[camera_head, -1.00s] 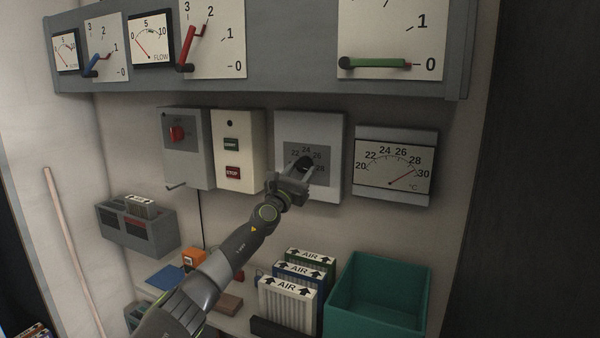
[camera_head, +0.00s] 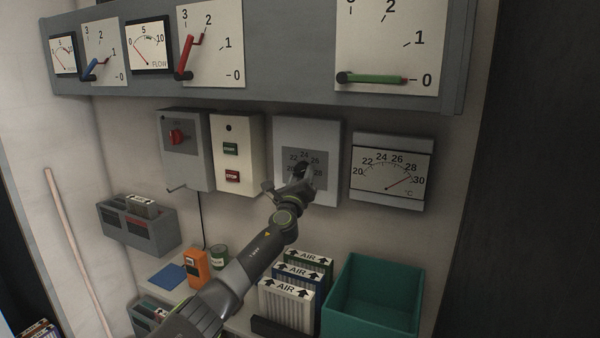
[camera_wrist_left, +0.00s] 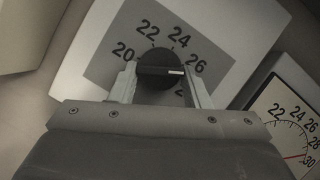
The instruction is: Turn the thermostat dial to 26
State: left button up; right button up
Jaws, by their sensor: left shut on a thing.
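The thermostat is a pale box on the wall with a grey dial plate (camera_head: 318,158) numbered in the twenties. Its black dial (camera_wrist_left: 157,68) sits between the fingers of my left gripper (camera_wrist_left: 160,82), which is shut on it. In the left wrist view the dial's white mark points right, close to the 26 and slightly toward the 28 side; the exact setting is hard to tell. The 28 is partly hidden by a finger. In the head view my left gripper (camera_head: 303,176) covers much of the dial. My right gripper is not in view.
A temperature gauge (camera_head: 390,172) hangs right of the thermostat, its red needle close to 30. A START/STOP box (camera_head: 236,155) is on the left. Above is a grey panel (camera_head: 290,45) with levers. Below stand AIR filters (camera_head: 287,302) and a teal bin (camera_head: 370,300).

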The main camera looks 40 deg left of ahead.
pick_arm(q)
jog(key=shift+d+n+g+y+p, duration=0.1)
jog(key=shift+n+g+y+p, duration=0.35)
jog(key=shift+n, duration=1.05)
jog(key=o, duration=0.9)
jog(key=shift+o, duration=0.2)
jog(key=b+v, duration=0.3)
jog(key=v, duration=1.4)
jog(key=shift+s+d, duration=0.15)
jog(key=shift+r, duration=0.1)
